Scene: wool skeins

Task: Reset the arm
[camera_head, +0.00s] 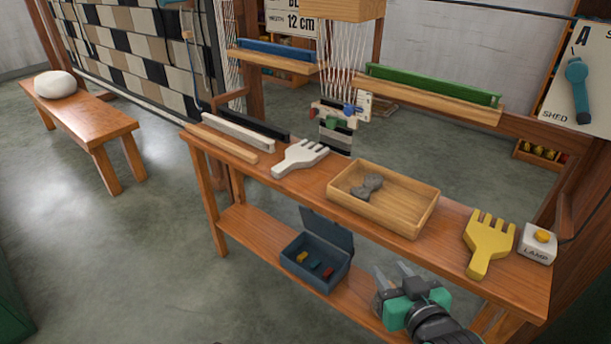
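My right gripper (394,272) is at the lower right of the head view, in front of the wooden bench's (225,147) near side. Its two grey fingers stand apart with nothing between them. It is apart from the objects on the bench top. My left gripper and arm are not in view.
The bench top holds a white comb (300,158), a wooden tray (415,215) with a grey item (367,188), a yellow comb (489,244) and a lamp button box (538,244). An open dark blue box (316,264) stands on the lower shelf.

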